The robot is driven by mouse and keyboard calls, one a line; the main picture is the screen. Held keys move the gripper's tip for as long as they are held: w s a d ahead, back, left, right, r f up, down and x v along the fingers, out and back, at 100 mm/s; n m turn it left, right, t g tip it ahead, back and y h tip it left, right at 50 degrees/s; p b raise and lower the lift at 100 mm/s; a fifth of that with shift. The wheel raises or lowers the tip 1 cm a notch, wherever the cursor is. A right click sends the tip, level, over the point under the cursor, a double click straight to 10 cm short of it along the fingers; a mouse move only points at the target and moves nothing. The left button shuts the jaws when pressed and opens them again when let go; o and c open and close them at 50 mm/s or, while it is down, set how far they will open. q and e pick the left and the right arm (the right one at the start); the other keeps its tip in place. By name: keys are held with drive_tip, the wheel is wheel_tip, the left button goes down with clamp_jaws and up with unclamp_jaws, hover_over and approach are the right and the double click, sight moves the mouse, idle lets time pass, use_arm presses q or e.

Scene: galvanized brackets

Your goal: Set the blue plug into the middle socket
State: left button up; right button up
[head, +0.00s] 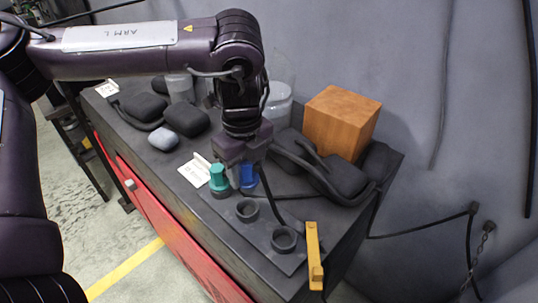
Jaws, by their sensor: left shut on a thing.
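The blue plug (249,177) is under my left gripper (244,167), which is shut on it. It appears just above and behind the middle socket (247,210), a dark ring that looks empty. A teal plug (217,176) stands upright in the socket at the left end of the row. My right gripper is not in view.
A wooden block (341,122) stands at the back right beside black padded objects (338,176). A yellow bar (314,256) is at the right of the sockets. A grey lump (163,138), a white card (194,171) and clear containers (280,104) are also on the dark bench (170,178).

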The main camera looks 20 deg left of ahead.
sight(246, 187)
use_arm(q)
drive_tip(key=shift+a+f, duration=0.3)
drive_tip(key=shift+f, duration=0.05)
drive_tip(key=shift+s+f, duration=0.15)
drive_tip(key=shift+d+f+b, duration=0.2)
drive_tip(key=shift+f+b, duration=0.1)
drive_tip(key=shift+b, duration=0.2)
wheel_tip(246, 187, down, 2)
drive_tip(key=shift+a+b, duration=0.1)
drive_tip(key=shift+b, duration=0.8)
drive_tip(key=shift+f+b, duration=0.8)
drive_tip(key=shift+b, duration=0.25)
drive_tip(key=shift+r, duration=0.1)
drive_tip(key=shift+p, duration=0.9)
